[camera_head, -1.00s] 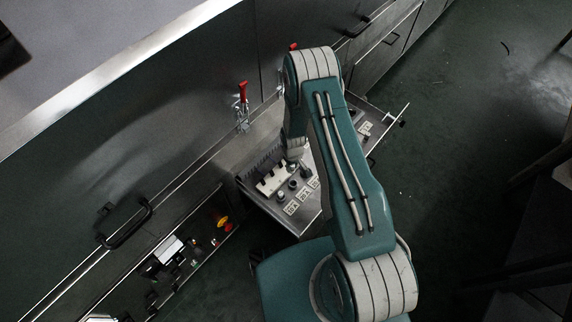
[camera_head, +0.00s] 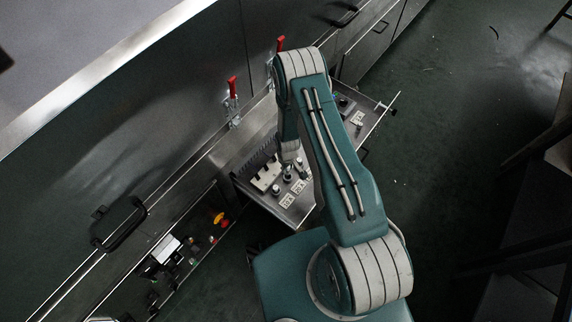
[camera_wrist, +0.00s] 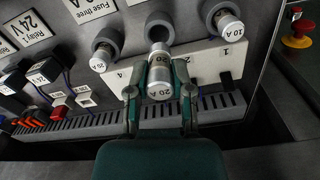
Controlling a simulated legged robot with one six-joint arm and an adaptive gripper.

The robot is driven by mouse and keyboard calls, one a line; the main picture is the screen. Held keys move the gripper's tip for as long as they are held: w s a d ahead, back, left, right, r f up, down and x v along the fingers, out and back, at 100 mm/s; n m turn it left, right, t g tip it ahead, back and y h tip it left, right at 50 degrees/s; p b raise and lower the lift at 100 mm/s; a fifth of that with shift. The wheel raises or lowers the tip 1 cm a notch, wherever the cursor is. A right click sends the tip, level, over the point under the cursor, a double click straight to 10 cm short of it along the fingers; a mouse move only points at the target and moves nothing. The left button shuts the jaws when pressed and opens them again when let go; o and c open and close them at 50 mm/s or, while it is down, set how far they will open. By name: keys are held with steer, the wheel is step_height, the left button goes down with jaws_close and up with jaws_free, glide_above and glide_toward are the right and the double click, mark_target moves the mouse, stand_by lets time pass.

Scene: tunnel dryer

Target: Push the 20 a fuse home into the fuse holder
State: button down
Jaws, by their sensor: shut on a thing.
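The 20 A fuse (camera_wrist: 160,88), a silver cylinder marked "20 A", is clamped between the two fingers of my gripper (camera_wrist: 161,82) in the wrist view. Its far end lines up with the middle dark round fuse holder (camera_wrist: 160,19) and overlaps its mouth. I cannot tell how deep it sits. A pale block (camera_wrist: 205,63) with printed numbers lies behind the fingers. In the head view my gripper (camera_head: 290,158) points down at the drawer panel (camera_head: 262,203), and the fuse is too small to make out there.
A 10 A fuse (camera_wrist: 231,27) sits in the right holder, and another silver fuse (camera_wrist: 99,60) in the left one. Relays with wires (camera_wrist: 45,75) stand to the left, and a slotted duct (camera_wrist: 75,133) runs below. Red-handled clamps (camera_head: 232,88) rise behind the drawer.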

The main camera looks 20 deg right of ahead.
mark_target(288, 174)
steer(key=shift+d+f, duration=0.3)
steer(key=shift+f, duration=0.6)
steer(key=shift+a+f, duration=0.15)
steer(key=shift+a, duration=0.3)
steer(key=shift+d, duration=0.3)
steer(key=shift+a, duration=0.1)
stand_by(0.5)
steer(key=shift+f, duration=1.7)
steer(key=shift+c, duration=2.2)
jaws_free()
